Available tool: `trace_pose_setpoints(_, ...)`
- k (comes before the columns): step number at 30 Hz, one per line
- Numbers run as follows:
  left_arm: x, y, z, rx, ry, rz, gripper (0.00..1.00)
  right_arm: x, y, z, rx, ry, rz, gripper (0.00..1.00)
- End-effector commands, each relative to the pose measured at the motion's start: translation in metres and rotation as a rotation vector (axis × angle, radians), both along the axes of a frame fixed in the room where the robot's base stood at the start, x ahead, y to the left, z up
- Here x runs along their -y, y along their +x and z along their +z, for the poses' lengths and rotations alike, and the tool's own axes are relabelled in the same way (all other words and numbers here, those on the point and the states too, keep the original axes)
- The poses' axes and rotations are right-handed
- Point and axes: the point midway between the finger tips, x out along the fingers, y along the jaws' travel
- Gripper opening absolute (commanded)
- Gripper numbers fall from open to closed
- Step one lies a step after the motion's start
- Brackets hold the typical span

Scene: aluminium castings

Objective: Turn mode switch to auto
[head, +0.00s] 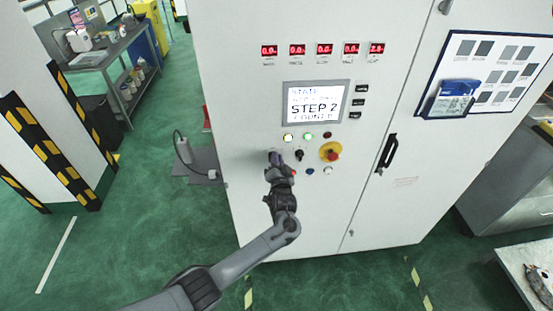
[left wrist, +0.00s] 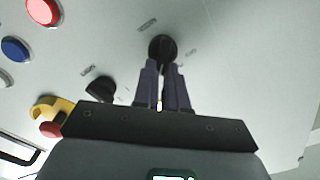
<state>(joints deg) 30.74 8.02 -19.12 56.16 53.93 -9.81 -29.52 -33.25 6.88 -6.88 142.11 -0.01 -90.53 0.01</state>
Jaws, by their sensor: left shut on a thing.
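The control cabinet (head: 250,215) faces me with a row of lamps, buttons and two black rotary knobs. My left gripper (head: 273,158) is at the left knob of the panel and hides most of it in the head view. In the left wrist view my left gripper (left wrist: 162,70) is shut on this black knob (left wrist: 162,43), one finger on each side. A second black knob (head: 299,154) sits just to its right; it also shows in the left wrist view (left wrist: 100,88). The labels are too small to read, so I cannot tell which position the held knob points to. My right gripper is not in view.
A yellow and red emergency stop (head: 331,152) is right of the knobs, with a blue button (head: 310,171) below. The screen (head: 316,103) above reads "STEP 2". A black door handle (head: 387,152) stands out further right.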

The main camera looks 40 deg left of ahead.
Motion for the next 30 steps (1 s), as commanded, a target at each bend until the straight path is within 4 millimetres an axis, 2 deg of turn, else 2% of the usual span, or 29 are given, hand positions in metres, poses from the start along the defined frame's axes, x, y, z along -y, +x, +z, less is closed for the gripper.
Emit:
trace_pose_setpoints(17,0.0006,0.0005,0.0001,-0.022,0.025,-0.001,0.0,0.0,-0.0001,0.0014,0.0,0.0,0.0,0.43)
trace_pose_setpoints(18,0.0006,0.0005,0.0001,-0.022,0.025,-0.001,0.18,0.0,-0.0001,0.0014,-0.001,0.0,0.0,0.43)
trace_pose_setpoints(22,0.0005,0.0005,0.0,-0.021,0.024,-0.001,0.37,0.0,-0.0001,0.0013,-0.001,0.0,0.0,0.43)
trace_pose_setpoints(30,0.0006,0.0002,-0.0003,-0.022,0.023,0.0,0.37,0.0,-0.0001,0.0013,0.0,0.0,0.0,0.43)
